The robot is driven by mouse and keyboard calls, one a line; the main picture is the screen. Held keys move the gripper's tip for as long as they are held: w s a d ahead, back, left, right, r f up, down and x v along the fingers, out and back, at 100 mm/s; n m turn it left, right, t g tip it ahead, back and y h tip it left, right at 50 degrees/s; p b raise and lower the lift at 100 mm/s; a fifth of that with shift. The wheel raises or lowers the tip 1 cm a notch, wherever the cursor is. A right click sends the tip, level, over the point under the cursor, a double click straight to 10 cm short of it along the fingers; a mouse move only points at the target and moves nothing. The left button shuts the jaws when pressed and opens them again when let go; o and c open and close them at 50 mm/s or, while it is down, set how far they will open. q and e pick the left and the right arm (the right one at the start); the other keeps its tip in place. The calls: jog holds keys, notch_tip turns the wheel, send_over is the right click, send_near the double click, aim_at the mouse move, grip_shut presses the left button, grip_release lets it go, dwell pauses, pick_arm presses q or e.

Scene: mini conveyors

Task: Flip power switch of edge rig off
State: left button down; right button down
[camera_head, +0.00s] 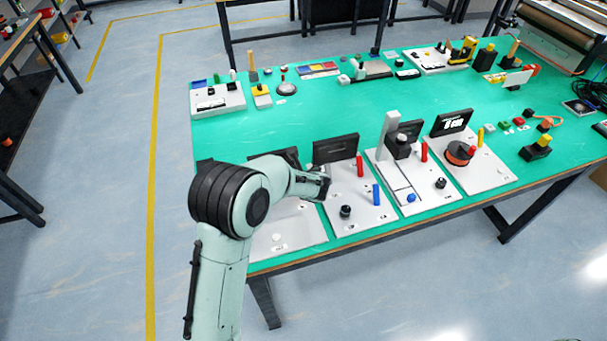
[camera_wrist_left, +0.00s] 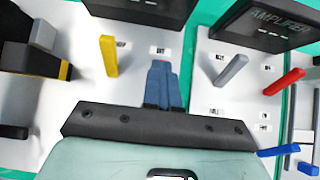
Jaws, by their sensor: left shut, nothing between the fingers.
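My left gripper (camera_head: 326,187) is over the seam between the two leftmost white panels, and its shut, empty fingers (camera_wrist_left: 162,78) point away from me in the left wrist view. Left of the fingers is a yellow lever (camera_wrist_left: 109,55) on the leftmost panel (camera_head: 290,236). Right of them, on the panel marked AMPLIFIER (camera_wrist_left: 270,18), stand a grey lever (camera_wrist_left: 232,70), a red lever (camera_wrist_left: 285,82) and a blue lever (camera_wrist_left: 278,150). No label legible here names the edge rig, so I cannot tell which switch is its power switch. My right gripper is out of view.
The green table (camera_head: 300,112) holds two more front panels to the right, with a grey post (camera_head: 388,132) and an orange-black drum (camera_head: 460,153). Small rigs line the far edge. The middle strip is mostly clear. A dark display (camera_head: 336,148) stands behind the second panel.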

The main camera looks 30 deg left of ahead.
pick_arm(q)
jog(key=shift+w+a+f, duration=0.15)
jog(key=shift+w+a, duration=0.05)
jog(key=shift+a, duration=0.05)
jog(key=shift+w+a, duration=0.25)
jog(key=shift+a, duration=0.4)
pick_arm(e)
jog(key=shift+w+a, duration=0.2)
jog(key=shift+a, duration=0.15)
pick_arm(q)
jog(key=shift+r, duration=0.2)
jog(key=shift+d+r, duration=0.1)
jog(key=shift+r+p, duration=0.45)
jog(key=shift+r, duration=0.25)
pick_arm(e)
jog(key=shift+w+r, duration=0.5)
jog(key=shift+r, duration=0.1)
pick_arm(q)
jog(key=shift+d, duration=0.1)
